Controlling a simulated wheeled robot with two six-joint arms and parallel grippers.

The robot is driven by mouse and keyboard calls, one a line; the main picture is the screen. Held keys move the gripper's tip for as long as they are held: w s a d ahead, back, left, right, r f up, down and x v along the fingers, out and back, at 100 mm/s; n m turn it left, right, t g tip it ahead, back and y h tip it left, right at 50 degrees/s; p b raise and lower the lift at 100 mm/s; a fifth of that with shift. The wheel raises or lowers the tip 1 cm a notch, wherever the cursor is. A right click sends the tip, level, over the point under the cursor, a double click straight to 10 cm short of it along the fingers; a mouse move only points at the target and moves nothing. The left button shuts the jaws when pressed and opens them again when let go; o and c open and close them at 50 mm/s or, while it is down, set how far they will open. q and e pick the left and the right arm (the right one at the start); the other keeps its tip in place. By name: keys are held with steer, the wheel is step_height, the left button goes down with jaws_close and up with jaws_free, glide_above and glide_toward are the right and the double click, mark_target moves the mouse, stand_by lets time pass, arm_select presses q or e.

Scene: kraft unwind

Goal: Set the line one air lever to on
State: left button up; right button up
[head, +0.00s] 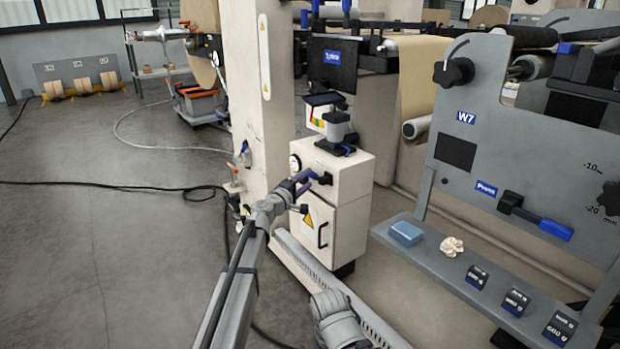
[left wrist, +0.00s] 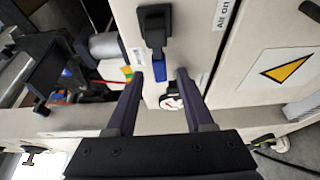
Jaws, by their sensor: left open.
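The air lever (left wrist: 155,38) is a black handle with a blue end on the pale cabinet (left wrist: 200,60), beside a label that reads "Air On". In the head view, a dark fitting (head: 325,178) shows on the cabinet at my fingertips, but the lever is too small to make out clearly. My left gripper (head: 308,180) is at the cabinet's upper front. In the left wrist view, my left gripper (left wrist: 161,76) is open, and the blue lever end lies between its fingertips in the picture. I cannot tell whether either finger touches it.
A round gauge (head: 295,162) sits beside the gripper on the cabinet. A cream column (head: 262,90) stands behind. On the right, a grey W7 panel (head: 470,150) has a shelf with a blue block (head: 405,233). Floor on the left is open, with a black cable (head: 120,187).

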arm_select(q)
steer(key=x, duration=0.2)
steer(key=shift+w+d, duration=0.2)
steer(key=shift+w, duration=0.15)
steer(key=shift+c, duration=0.4)
jaws_close()
stand_by(0.7)
